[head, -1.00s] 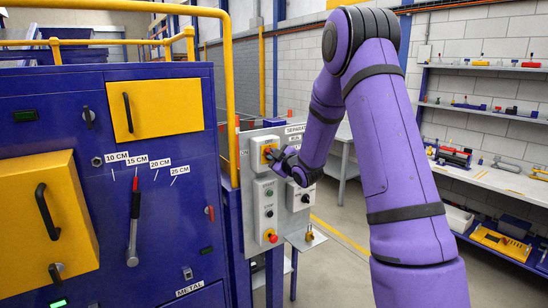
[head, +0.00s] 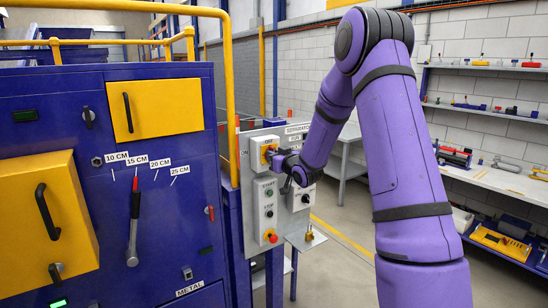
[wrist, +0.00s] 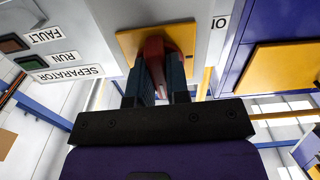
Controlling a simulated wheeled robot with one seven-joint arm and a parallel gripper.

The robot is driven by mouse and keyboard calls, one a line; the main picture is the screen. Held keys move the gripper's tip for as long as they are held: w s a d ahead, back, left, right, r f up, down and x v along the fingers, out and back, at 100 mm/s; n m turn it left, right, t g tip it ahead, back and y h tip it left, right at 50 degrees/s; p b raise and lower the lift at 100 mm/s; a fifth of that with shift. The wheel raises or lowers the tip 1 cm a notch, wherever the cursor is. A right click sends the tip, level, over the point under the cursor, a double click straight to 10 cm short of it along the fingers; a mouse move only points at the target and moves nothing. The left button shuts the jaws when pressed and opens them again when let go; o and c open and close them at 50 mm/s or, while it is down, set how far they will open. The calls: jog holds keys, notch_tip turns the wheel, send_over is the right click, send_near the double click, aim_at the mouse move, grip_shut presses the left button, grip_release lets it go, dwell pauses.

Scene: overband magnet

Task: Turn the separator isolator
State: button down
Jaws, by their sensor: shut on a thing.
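The separator isolator is a red handle (wrist: 156,58) on a yellow square plate (wrist: 128,44), mounted on a grey control panel (head: 257,215). In the head view the yellow plate (head: 262,146) shows at the upper left of the panel, with its handle mostly hidden by my gripper (head: 274,156). In the wrist view, which is upside down, my gripper (wrist: 162,85) has its two dark fingers closed around the red handle, close to the plate. The handle's exact angle is hard to tell.
Below the isolator are a start/stop box (head: 265,194) and a red emergency button (head: 273,238). A black rotary switch (head: 305,198) sits to the right and a padlock (head: 309,233) lower right. A yellow rail (head: 228,90) and blue cabinet (head: 160,235) stand close on the left.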

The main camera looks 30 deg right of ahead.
jog(key=shift+f, duration=0.1)
dwell(0.3)
jog(key=c, duration=1.1)
grip_release()
jog(key=s, duration=1.1)
jog(key=shift+d, duration=0.2)
jog(key=shift+w, duration=0.1)
